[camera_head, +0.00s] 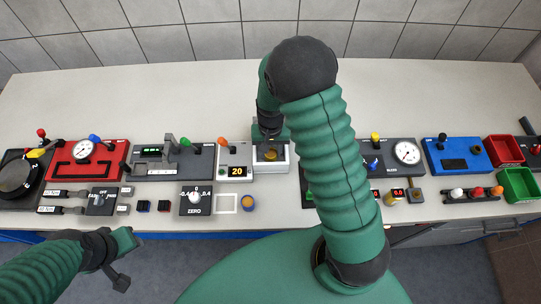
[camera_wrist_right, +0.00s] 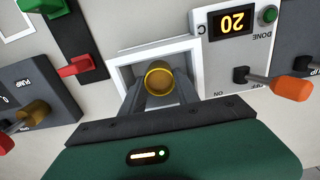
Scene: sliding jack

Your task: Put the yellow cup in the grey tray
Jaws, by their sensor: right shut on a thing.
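The yellow cup (camera_wrist_right: 159,78) is between the fingers of my right gripper (camera_wrist_right: 158,90) in the right wrist view. It also shows in the head view (camera_head: 271,154), just below my right gripper (camera_head: 270,138). My right gripper is shut on it. The cup is over or inside a white-rimmed holder with a grey inside (camera_head: 284,167), whose rim also shows in the wrist view (camera_wrist_right: 188,46). I cannot tell whether the cup touches its floor. My left gripper (camera_head: 121,262) is low at the left, off the table's front edge; its jaw opening is unclear.
A box with a display reading 20 (camera_head: 236,168) and an orange lever stands beside the holder. A round orange item with a blue rim (camera_head: 248,203) sits near the front edge. Red (camera_head: 504,150) and green (camera_head: 519,184) bins are at the right. The back of the table is clear.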

